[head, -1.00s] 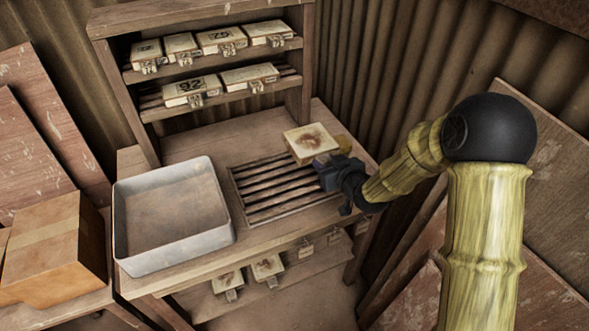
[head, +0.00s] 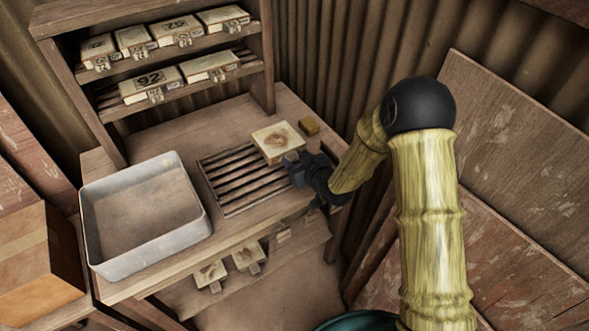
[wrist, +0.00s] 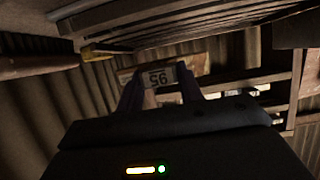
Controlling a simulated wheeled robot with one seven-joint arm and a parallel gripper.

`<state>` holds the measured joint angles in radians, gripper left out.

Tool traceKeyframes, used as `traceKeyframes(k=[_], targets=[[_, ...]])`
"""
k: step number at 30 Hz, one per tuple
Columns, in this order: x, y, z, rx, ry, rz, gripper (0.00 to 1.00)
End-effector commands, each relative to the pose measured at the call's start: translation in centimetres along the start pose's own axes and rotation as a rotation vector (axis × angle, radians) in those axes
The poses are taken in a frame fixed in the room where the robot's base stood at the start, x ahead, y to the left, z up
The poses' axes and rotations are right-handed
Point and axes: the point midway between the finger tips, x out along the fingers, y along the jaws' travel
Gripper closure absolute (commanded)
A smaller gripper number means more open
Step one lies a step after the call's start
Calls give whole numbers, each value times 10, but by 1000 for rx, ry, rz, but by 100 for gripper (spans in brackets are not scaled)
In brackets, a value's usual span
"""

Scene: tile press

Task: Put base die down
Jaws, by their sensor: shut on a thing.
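The base die (head: 278,139) is a pale square block with a brown stained top face. In the head view it is at the back right corner of the slatted rack (head: 243,184) set in the bench top. My gripper (head: 296,165) is shut on it from the right front. In the wrist view the die shows edge-on between the fingers (wrist: 160,88), with an upside-down "95" label (wrist: 160,77). I cannot tell whether its underside touches the rack or hangs just above it.
A grey metal tray (head: 205,228) stands on the bench left of the rack. More dies (head: 248,256) sit under the bench.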

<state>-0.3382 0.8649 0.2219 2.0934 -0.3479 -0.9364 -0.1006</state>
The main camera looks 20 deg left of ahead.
Motion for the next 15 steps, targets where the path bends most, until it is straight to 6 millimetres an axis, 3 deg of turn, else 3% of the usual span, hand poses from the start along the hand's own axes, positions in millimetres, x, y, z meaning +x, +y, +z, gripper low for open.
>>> traceKeyframes(k=[7, 15], targets=[[1, 0, 1, 0, 5, 0, 100], [14, 0, 31, 1, 2, 0, 100]])
